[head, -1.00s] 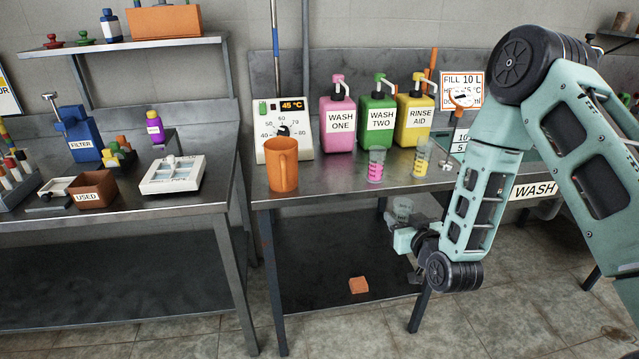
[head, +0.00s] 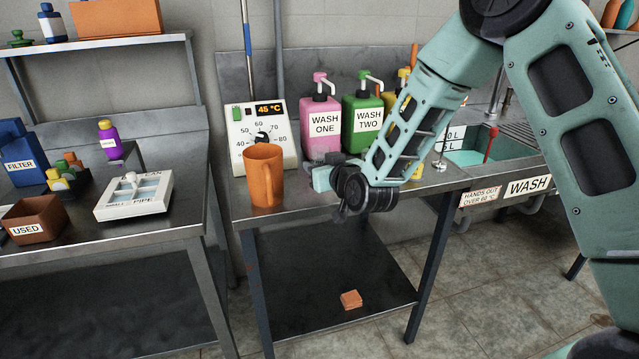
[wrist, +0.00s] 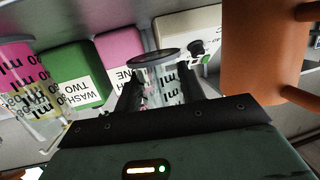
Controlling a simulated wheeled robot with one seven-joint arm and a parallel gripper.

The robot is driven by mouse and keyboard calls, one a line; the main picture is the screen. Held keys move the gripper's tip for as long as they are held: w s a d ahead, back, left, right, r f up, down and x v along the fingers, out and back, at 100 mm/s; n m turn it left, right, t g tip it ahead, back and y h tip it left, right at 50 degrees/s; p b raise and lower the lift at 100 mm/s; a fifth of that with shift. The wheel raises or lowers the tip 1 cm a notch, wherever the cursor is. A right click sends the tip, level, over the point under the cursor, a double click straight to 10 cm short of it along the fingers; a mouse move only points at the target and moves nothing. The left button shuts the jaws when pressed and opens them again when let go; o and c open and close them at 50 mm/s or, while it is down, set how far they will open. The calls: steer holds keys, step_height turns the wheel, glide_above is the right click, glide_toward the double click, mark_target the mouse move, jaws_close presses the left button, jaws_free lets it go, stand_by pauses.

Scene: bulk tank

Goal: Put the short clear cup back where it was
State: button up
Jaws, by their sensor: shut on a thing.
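The short clear cup (wrist: 168,88) with dark "ml" markings is between my gripper's fingers in the wrist view, its dark round rim showing. My gripper (wrist: 162,92) is shut on it. In the head view my gripper (head: 322,178) is at the bench's front part, just right of the orange mug and in front of the WASH ONE bottle. The cup cannot be made out there. Another clear measuring cup (wrist: 22,75) with pink and yellow showing through stands at the left of the wrist view. My arm hides the measuring cups in the head view.
The orange mug (head: 263,178) stands close beside my gripper. Behind are the temperature box (head: 262,132), the pink WASH ONE bottle (head: 320,122) and the green WASH TWO bottle (head: 363,125). An orange block (head: 351,299) lies on the lower shelf. The sink (head: 478,158) is at right.

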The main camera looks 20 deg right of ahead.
steer(key=shift+f, duration=2.15)
steer(key=shift+f, duration=0.1)
steer(key=shift+f, duration=0.15)
steer(key=o, duration=1)
steer(key=shift+r, duration=0.2)
